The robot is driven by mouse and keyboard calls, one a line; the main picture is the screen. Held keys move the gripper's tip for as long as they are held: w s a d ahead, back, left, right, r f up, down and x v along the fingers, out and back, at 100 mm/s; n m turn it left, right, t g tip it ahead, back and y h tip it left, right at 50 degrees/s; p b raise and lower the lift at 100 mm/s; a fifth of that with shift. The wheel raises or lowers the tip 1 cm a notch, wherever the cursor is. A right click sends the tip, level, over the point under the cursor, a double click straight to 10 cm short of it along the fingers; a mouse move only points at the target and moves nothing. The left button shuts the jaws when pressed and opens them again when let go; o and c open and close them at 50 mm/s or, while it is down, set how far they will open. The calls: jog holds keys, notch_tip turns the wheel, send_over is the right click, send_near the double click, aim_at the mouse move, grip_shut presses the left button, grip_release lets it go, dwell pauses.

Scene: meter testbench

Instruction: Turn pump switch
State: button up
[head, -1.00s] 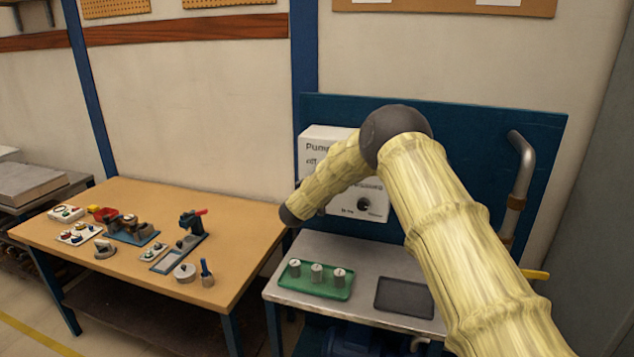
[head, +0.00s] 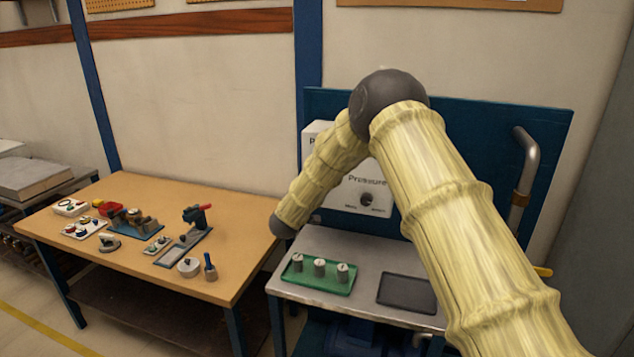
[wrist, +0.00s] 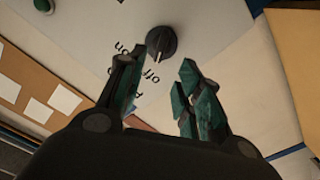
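The pump switch is a black rotary knob (wrist: 161,43) with a pale pointer line, on a white panel in the wrist view. The lettering "off" and "on" beside it appears upside down. My gripper (wrist: 161,64) is open and empty, its two dark green fingers apart and pointing toward the knob. The knob shows just beyond and between the fingertips; I cannot tell whether they touch it. In the head view my arm covers most of the pump panel (head: 312,140), and my gripper is hidden.
A "Pressure" panel with a knob (head: 367,199) is on the blue backboard (head: 470,135). Below, a grey bench (head: 330,242) holds a green tray (head: 334,287) with three metal cylinders and a dark tray (head: 407,293). A wooden table (head: 150,200) with fixtures stands left. A bent pipe (head: 526,165) rises at right.

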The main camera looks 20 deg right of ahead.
jog(key=v, duration=0.3)
jog(key=shift+s, duration=0.15)
jog(key=shift+f, duration=0.1)
